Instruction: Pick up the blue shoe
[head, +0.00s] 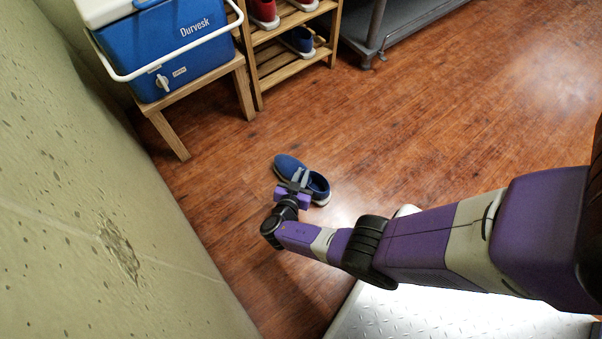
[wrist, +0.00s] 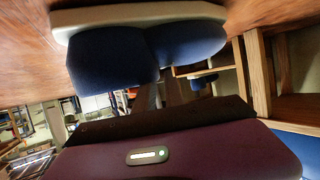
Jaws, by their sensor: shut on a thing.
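The blue shoe (head: 289,166) has a light sole and a grey strap. In the head view it is at the end of my arm, over the wooden floor. My gripper (head: 294,187) is at the shoe's middle and is shut on it. In the wrist view the blue shoe (wrist: 190,45) fills the top, with its pale sole along the upper edge. The dark edge of my gripper (wrist: 160,100) is just below it. I cannot tell from the head view how far the shoe is off the floor.
A blue and white cooler (head: 170,50) stands on a wooden stool (head: 205,85) at the upper left. A wooden shoe rack (head: 285,72) beside it holds red shoes (head: 264,12) and another blue shoe (head: 298,40). A concrete wall (head: 80,200) runs along the left. The floor at right is clear.

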